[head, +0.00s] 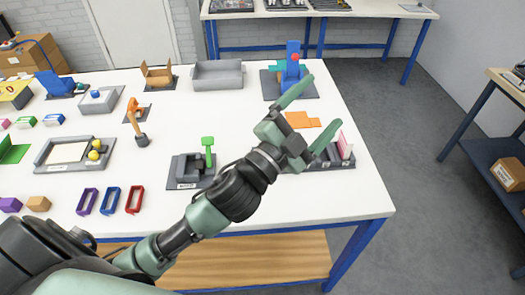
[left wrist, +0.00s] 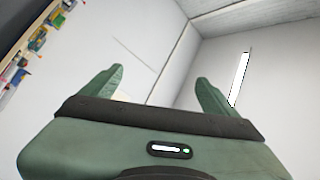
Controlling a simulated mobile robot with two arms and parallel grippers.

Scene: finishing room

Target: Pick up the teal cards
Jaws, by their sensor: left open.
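My left gripper (head: 311,114) is over the right part of the white table, its two green fingers spread wide with nothing between them. The left wrist view also shows its open fingers (left wrist: 158,92) against pale walls. I cannot clearly make out any teal cards. A small teal piece (head: 273,68) shows beside the blue upright block at the back right; I cannot tell what it is. Flat orange pieces (head: 299,119) lie by the fingers in the head view. A dark rack (head: 338,164) with pink upright pieces (head: 345,146) is partly hidden by the lower finger.
A blue upright block (head: 292,68) stands on a grey plate. A grey open tray (head: 218,75) is at the back middle. A grey vise-like fixture (head: 190,172) with a green handle stands left of my arm. The table's front right corner is clear.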

